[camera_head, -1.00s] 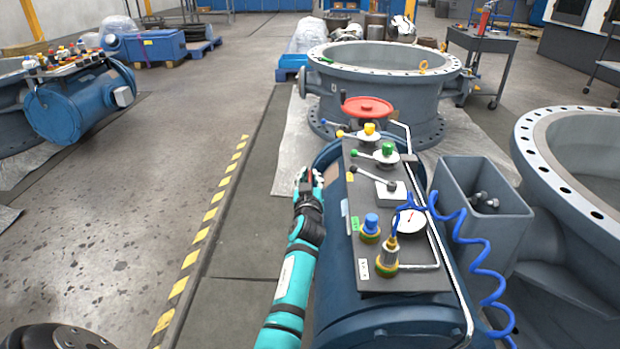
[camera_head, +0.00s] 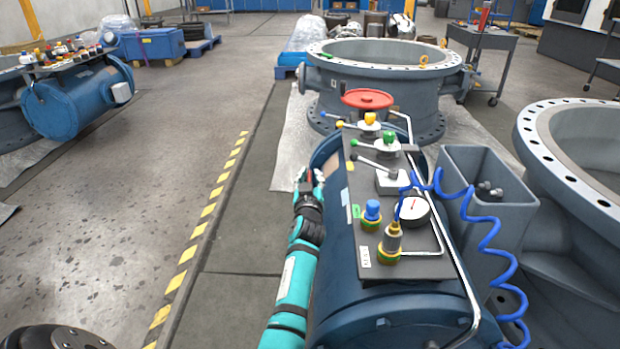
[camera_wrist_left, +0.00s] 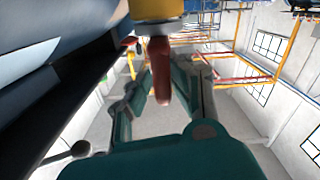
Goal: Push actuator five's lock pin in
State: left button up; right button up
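The blue actuator (camera_head: 340,235) lies in front of me in the head view, with a dark panel on top. My left gripper (camera_head: 309,182) is beside its left flank, fingers pointing away from me. A small red part shows at the fingertips there. In the left wrist view, a red pin (camera_wrist_left: 160,72) hangs below a yellow and whitish fitting (camera_wrist_left: 156,10). My left gripper (camera_wrist_left: 163,82) looks open there, with its teal fingers on either side of the pin in the picture. I cannot tell whether they touch it. My right gripper is not in view.
Large grey valve bodies (camera_head: 385,65) stand behind and right.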

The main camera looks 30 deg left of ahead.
aim_at(309, 176)
pick_arm(q)
jog(key=shift+o, duration=0.2)
jog(key=shift+s+a+f, duration=0.15)
jog(key=shift+a+f, duration=0.1)
jog(key=shift+f, duration=0.25)
jog(key=shift+r, duration=0.2)
jog(key=shift+r, duration=0.2)
notch_tip(309, 176, up, 10)
jog(key=shift+f, duration=0.25)
